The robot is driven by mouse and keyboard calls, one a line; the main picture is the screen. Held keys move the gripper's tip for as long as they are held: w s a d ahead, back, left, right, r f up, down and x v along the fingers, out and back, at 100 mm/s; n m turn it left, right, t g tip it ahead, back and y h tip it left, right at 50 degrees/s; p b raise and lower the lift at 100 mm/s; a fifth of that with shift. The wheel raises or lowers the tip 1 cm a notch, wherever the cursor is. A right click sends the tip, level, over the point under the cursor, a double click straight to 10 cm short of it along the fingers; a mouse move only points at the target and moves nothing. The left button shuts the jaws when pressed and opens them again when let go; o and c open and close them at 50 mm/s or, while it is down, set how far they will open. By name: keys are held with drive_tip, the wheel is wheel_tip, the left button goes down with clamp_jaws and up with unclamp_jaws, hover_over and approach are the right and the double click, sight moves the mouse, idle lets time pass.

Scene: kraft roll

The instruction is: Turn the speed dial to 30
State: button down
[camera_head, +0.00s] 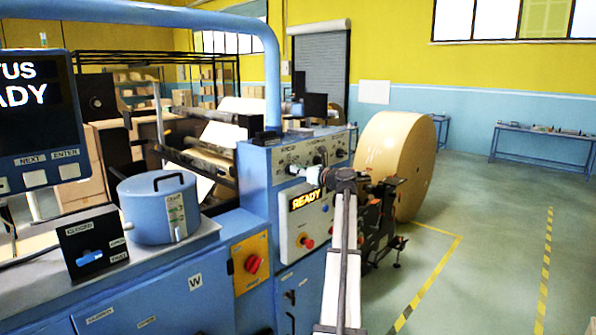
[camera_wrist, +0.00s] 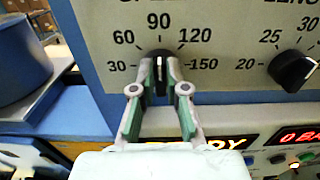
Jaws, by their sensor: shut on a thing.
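The speed dial (camera_wrist: 160,76) is a black knob at the top centre of the wrist view. Its printed scale shows 30, 60, 90, 120 and 150 around it. The knob stands upright, with its light mark pointing up toward 90. My gripper (camera_wrist: 160,68) is shut on the knob, one green-padded finger on each side. In the head view my gripper (camera_head: 295,170) reaches the front of the blue machine's control panel (camera_head: 285,157); the speed dial cannot be made out there.
A second black dial (camera_wrist: 293,69), with 20, 25 and 30 marked, is close on the right. Below are a lit READY display (camera_wrist: 225,143) and a red number display (camera_wrist: 298,136). A blue round pot (camera_head: 158,208) stands left; a large kraft roll (camera_head: 398,165) stands right.

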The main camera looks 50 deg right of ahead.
drive_tip(key=shift+f+n+b, duration=0.1)
drive_tip(key=shift+n+b, duration=0.2)
drive_tip(key=shift+b, duration=0.15)
drive_tip(key=n+b, duration=0.5)
drive_tip(key=b, duration=0.1)
drive_tip(key=n+b, duration=0.6)
drive_tip(key=a+f+n+b, duration=0.1)
drive_tip(key=n+b, duration=0.5)
idle(0.3)
drive_tip(key=c, duration=1.2)
unclamp_jaws()
